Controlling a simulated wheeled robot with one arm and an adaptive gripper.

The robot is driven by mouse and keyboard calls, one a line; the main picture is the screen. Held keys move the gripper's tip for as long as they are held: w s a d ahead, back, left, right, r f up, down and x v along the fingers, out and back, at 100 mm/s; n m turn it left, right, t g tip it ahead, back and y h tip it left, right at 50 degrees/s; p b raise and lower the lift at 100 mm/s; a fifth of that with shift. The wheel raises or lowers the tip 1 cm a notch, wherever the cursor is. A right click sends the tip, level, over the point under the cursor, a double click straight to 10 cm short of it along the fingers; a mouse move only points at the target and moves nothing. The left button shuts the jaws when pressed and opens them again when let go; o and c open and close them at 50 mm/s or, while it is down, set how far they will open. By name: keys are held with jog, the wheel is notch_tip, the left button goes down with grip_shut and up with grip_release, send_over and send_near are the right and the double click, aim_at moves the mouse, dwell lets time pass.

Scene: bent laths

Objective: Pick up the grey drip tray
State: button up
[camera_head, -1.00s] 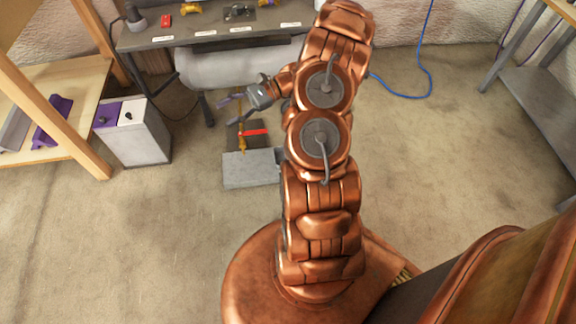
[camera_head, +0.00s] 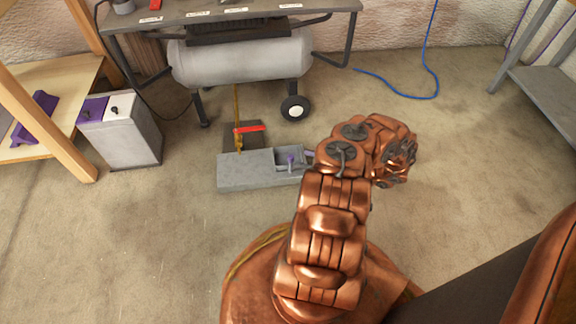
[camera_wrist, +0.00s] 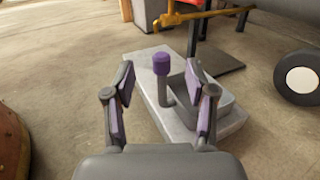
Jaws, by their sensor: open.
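The grey drip tray appears to be the darker grey piece (camera_wrist: 212,100) on a pale grey block (camera_wrist: 145,75). A grey post with a purple cap (camera_wrist: 162,64) stands upright beside it; I cannot tell how the two join. In the head view the block (camera_head: 243,170) lies on the floor, and the purple cap (camera_head: 291,158) shows at its right end. My gripper (camera_wrist: 160,74) is open and empty, its purple-padded fingers apart on either side of the post in the picture. No contact is visible. In the head view my arm hides most of the gripper.
A yellow pipe with a red lever (camera_head: 249,129) stands over a dark plate (camera_head: 230,137) behind the block. A grey tank (camera_head: 242,58) with wheels (camera_head: 295,108) is under the bench. A grey cabinet (camera_head: 122,137) stands left.

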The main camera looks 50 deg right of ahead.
aim_at(291, 157)
jog(key=w+a+b, duration=0.1)
jog(key=w+f+b, duration=0.1)
jog(key=w, duration=0.1)
jog(key=w+a+f+b, duration=0.1)
jog(key=w, duration=0.1)
jog(key=shift+w+a+f+b, duration=0.2)
jog(key=shift+w+a+b, duration=0.05)
jog(key=shift+a+b, duration=0.15)
jog(key=shift+w+a+r, duration=0.1)
jog(key=shift+w, duration=0.15)
grip_shut()
dwell(0.4)
